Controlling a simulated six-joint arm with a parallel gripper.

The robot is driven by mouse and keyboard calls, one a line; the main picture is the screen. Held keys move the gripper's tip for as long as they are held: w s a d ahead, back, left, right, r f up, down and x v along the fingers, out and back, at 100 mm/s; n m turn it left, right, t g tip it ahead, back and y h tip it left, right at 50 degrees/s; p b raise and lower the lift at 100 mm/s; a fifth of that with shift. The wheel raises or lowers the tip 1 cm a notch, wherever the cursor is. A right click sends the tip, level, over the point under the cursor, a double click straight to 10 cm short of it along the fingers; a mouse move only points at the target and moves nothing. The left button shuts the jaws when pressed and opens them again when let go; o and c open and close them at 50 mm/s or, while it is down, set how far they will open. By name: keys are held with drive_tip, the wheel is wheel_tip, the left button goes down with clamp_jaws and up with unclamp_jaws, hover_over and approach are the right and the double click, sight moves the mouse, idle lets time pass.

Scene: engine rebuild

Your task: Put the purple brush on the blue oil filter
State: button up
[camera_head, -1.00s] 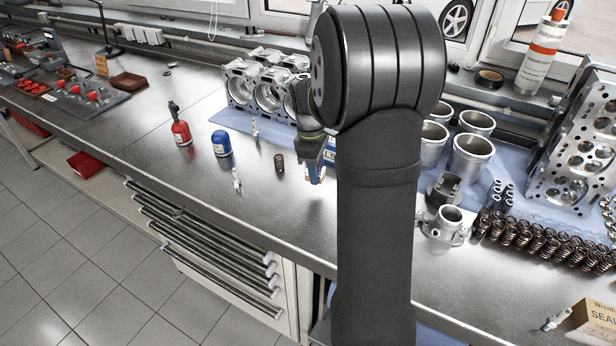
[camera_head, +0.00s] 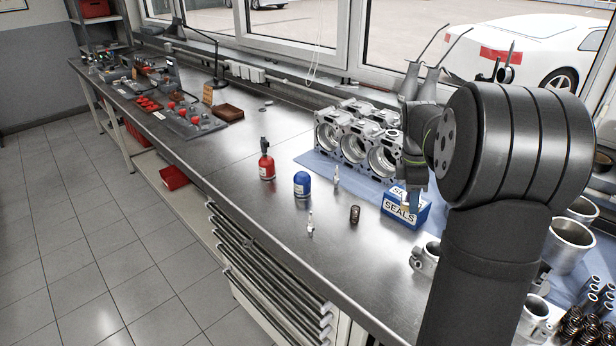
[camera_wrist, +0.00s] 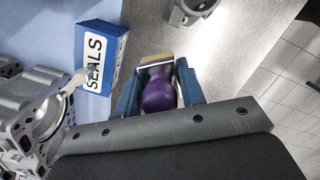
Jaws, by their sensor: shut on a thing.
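My gripper (camera_head: 412,205) is shut on the purple brush (camera_wrist: 160,94). In the wrist view the purple handle sits between the two blue fingers, with a pale tan end beyond it. In the head view the gripper is in front of the blue SEALS box, and the brush is mostly hidden by my arm and too small to make out. The blue oil filter (camera_head: 302,185) stands upright on the steel bench, well to the left of the gripper and apart from it.
The SEALS box (camera_head: 420,213) is beside my gripper. An engine block (camera_head: 350,140) lies behind. The bench left of the red bottle is partly clear.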

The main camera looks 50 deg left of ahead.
drive_tip(key=w+a+r+n+y, duration=0.1)
drive_tip(key=w+a+r+n, duration=0.15)
drive_tip(key=a+n, duration=1.1)
drive_tip(key=n+y, duration=0.1)
drive_tip(key=n, duration=0.6)
hover_over(302, 173)
drive_tip(key=shift+s+d+f, duration=0.1)
drive_tip(key=shift+f, duration=3.65)
drive_tip(key=shift+f, duration=0.1)
drive_tip(key=o, duration=1)
drive_tip(key=shift+f, duration=0.1)
drive_tip(key=shift+o, duration=0.2)
wheel_tip(302, 173, up, 12)
drive_tip(key=s+d, duration=0.1)
